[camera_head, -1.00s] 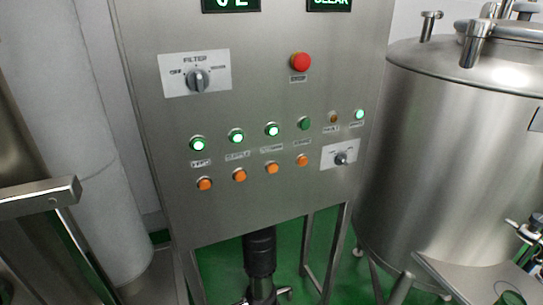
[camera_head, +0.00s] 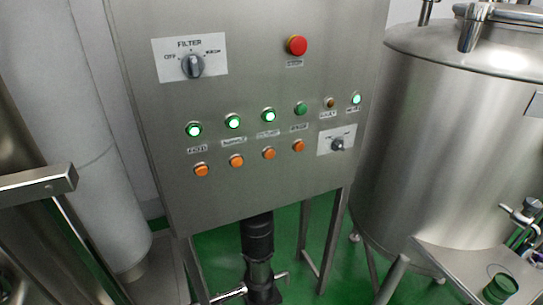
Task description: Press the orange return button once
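A row of orange buttons sits low on a grey steel control panel (camera_head: 240,195). From left to right they are a first orange button (camera_head: 201,169), a second (camera_head: 236,161), a third (camera_head: 268,153) and a last one (camera_head: 298,146). Lamps sit above them in a row, with small labels between the rows. The labels are too blurred for me to tell surely which button is the return one. Nothing touches or covers the buttons. Neither of my grippers shows in the head view.
A red mushroom button (camera_head: 297,45), a filter selector knob (camera_head: 192,66) and a small knob (camera_head: 338,145) share the panel. A steel tank (camera_head: 445,140) stands at right. A black cylindrical fitting (camera_head: 257,235) is under the panel. The space before the panel looks clear.

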